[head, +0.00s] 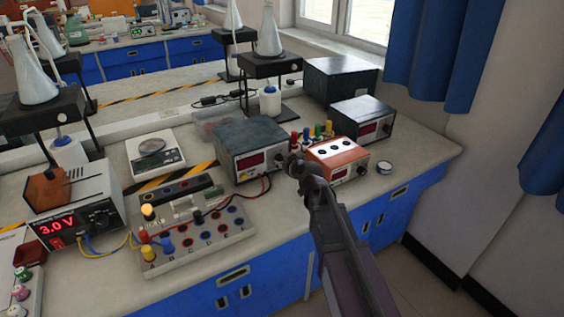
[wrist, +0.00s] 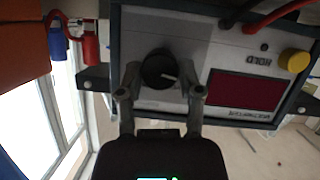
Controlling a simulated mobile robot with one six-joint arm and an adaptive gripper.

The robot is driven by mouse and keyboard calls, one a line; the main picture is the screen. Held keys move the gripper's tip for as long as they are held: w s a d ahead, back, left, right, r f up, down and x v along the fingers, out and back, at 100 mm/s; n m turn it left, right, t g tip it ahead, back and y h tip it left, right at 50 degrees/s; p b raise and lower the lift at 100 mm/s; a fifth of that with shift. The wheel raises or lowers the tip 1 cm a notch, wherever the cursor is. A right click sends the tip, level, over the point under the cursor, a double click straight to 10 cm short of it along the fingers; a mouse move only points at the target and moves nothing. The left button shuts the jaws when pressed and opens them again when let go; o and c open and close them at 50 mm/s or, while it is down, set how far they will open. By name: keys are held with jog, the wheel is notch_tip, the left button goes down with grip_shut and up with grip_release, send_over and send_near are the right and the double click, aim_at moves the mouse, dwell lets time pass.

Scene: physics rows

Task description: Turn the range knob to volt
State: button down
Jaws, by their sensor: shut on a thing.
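The meter (head: 252,162) is a dark-topped box with a pale front panel and a red display, on the bench in the head view. In the wrist view its panel (wrist: 225,45) appears upside down. The black range knob (wrist: 155,68) is round with a light pointer mark, beside the red display (wrist: 235,92). Range markings around the knob are not readable.
An orange-and-white box (head: 338,157) stands close to the right of my gripper, with colored connectors (head: 312,132) behind it. A board with terminals (head: 195,225) lies left of the meter. Red and black leads (head: 264,188) run from the meter's front. A yellow knob (wrist: 295,60) sits on its panel.

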jog(key=shift+m, duration=0.3)
jog(key=m+g+y, duration=0.1)
jog(key=m+y, duration=0.1)
jog(key=shift+f+m+g, duration=0.1)
jog(key=shift+m+g, duration=0.2)
jog(key=shift+m, duration=0.1)
jog(key=m+y+b, duration=0.1)
jog(key=m+y, duration=0.1)
jog(key=m, duration=0.1)
jog(key=shift+d+g+b, duration=0.1)
jog(key=shift+g+b, duration=0.2)
jog(key=shift+c, duration=1.3)
grip_release()
